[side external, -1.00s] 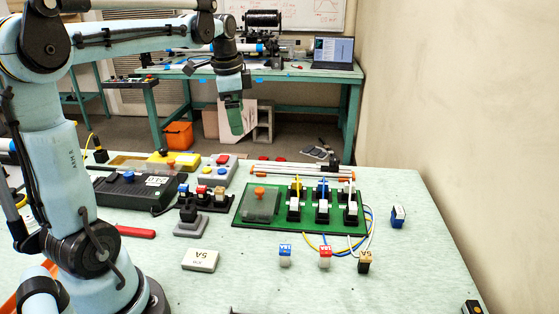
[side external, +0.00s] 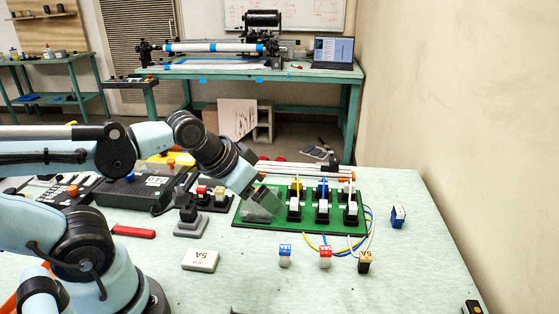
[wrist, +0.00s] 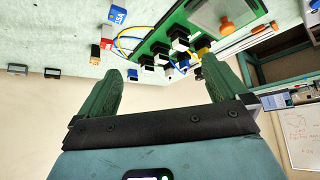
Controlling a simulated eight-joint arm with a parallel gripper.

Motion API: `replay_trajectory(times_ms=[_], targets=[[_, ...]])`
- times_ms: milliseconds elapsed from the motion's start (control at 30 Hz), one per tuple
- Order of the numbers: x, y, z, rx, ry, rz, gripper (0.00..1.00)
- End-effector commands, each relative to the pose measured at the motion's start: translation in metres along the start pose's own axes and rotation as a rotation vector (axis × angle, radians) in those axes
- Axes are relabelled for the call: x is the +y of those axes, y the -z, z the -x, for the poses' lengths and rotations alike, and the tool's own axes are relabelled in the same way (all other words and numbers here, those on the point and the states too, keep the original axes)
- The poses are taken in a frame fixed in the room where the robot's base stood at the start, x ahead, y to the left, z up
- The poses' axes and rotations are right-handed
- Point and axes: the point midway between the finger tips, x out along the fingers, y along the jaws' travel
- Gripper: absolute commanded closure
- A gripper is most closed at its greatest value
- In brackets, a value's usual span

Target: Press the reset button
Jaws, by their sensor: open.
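No button that I can read as marked reset shows. An orange knob (wrist: 232,28) beside a clear or grey plate on the green board (wrist: 150,48) shows in the wrist view. In the side view the board (side external: 331,226) lies on the table, and my wrist hides the knob. My gripper (wrist: 160,72) is open and empty, its two green fingers apart. In the side view my wrist reaches down over the board's left end, and the fingertips cannot be made out. A yellow box (side external: 155,163) and a black box (side external: 135,194) are partly behind my arm.
Black switches with white caps (side external: 322,210) and wires stand on the board. A fuse-like 5A block (side external: 200,260), a red tool (side external: 133,231) and small blue (side external: 285,253), red (side external: 325,255) and tan (side external: 365,259) caps lie in front. The front right table is largely clear.

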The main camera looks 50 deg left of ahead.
Motion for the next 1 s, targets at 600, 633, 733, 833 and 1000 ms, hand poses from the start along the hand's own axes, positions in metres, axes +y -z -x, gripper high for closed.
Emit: replay_trajectory(times_ms=[600, 633, 733, 833, 1000], targets=[[-0.0006, 0.0004, 0.0002, -0.002, 0.001, -0.002, 0.81], [-0.0006, 0.0004, 0.0002, -0.002, 0.001, -0.002, 0.86], [-0.0006, 0.0004, 0.0002, -0.002, 0.001, -0.002, 1.0], [-0.0006, 0.0004, 0.0002, -0.002, 0.001, -0.002, 1.0], [-0.0006, 0.0004, 0.0002, -0.002, 0.001, -0.002, 1.0]])
